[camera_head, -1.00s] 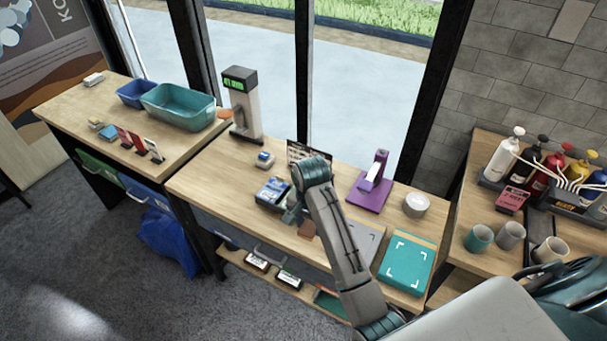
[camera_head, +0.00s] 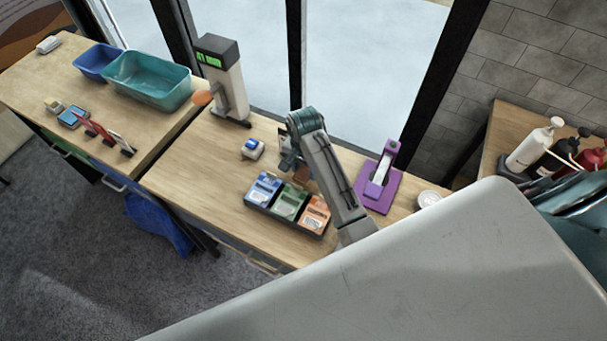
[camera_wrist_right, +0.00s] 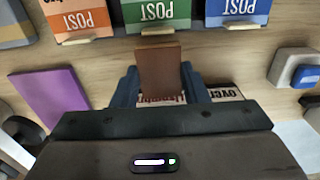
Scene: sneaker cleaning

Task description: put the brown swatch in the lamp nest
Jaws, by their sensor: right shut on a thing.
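My right gripper (camera_wrist_right: 160,90) is shut on the brown swatch (camera_wrist_right: 160,68), which sticks out between its fingers in the right wrist view. In the head view the right gripper (camera_head: 288,162) is above the table, just behind a dark tray of three POST boxes. I cannot tell for sure which thing is the lamp nest. A purple stand (camera_head: 388,178) with an upright post and a pale bar is right of the gripper. A tall grey device (camera_head: 228,85) with a green display is to its left. My left gripper is out of view.
The dark tray (camera_head: 262,208) holds blue, green and orange POST boxes. A small blue and white item (camera_head: 252,149) lies left of the gripper. A teal bin (camera_head: 150,80) stands on the left table. A pale bowl (camera_head: 428,199) is right of the purple stand, and bottles stand beyond.

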